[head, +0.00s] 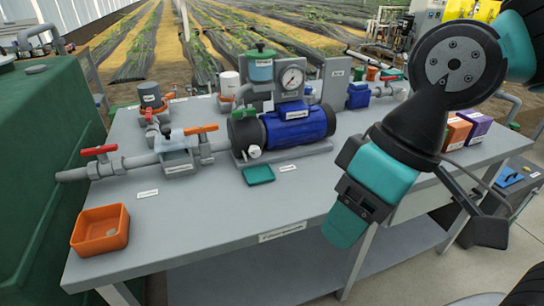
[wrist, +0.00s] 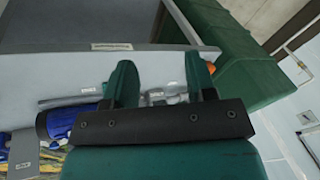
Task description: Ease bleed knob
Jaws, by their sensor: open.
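A small pale knob (head: 254,151) sits low on the front of the blue and black pump (head: 297,124); I take it for the bleed knob, though its label is too small to read. My gripper (head: 345,226) hangs in front of the bench edge, to the right of and nearer than the knob, well apart from it. In the wrist view its two teal fingers (wrist: 161,76) are spread with nothing held between them. The pump shows at the left there (wrist: 62,122); I cannot make out the knob in that view.
A shallow green tray (head: 258,174) lies below the knob. An orange bin (head: 100,230) stands at the bench's front left. Red-handled (head: 99,151) and orange-handled (head: 200,129) valves line the pipe. A gauge (head: 292,78) rises behind the pump. The bench's front strip (head: 210,235) is mostly clear.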

